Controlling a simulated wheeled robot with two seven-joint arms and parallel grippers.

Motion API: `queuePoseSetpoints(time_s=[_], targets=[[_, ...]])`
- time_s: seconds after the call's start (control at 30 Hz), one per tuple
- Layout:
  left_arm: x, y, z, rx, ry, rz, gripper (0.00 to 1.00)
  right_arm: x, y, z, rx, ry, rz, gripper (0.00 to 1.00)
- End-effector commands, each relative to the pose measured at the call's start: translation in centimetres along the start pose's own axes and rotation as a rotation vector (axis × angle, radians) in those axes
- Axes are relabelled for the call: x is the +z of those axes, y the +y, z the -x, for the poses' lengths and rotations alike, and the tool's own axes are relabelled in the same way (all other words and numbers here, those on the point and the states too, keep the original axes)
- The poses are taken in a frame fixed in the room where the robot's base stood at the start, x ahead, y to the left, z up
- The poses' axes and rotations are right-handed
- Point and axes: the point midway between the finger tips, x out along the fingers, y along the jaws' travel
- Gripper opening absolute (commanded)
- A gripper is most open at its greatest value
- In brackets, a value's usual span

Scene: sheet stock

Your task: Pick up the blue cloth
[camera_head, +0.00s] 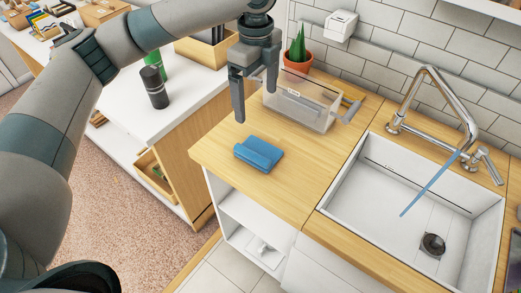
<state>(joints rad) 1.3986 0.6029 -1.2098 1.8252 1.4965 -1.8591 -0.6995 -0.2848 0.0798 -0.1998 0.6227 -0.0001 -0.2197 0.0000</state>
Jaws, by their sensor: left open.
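The blue cloth (259,153) lies folded on the wooden counter (290,190), near its left front edge and left of the sink. My left gripper (254,108) hangs above the counter with its fingers pointing down. It is open and empty, behind and above the cloth in the picture, apart from it. My right gripper does not show.
A clear plastic box (305,103) stands just right of my left gripper, with a potted plant (298,55) behind it. The sink (400,200) with its metal faucet (436,90) is to the right. A dark cylinder (154,88) stands on the white counter (190,95).

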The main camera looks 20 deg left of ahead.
Motion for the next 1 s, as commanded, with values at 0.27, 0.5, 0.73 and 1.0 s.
queuePoseSetpoints(time_s=[0.27,0.5,0.73,1.0], targets=[[0.0,0.0,0.0,0.0,-0.001,0.0,0.92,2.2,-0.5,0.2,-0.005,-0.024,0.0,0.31],[0.0,0.0,-0.6,0.001,-0.001,0.001,0.92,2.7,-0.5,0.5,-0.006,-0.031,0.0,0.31],[0.0,0.1,-3.7,0.004,0.0,0.001,0.92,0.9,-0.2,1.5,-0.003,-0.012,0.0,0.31],[0.1,0.1,-8.5,0.003,0.0,0.001,0.92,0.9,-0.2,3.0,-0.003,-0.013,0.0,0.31]])
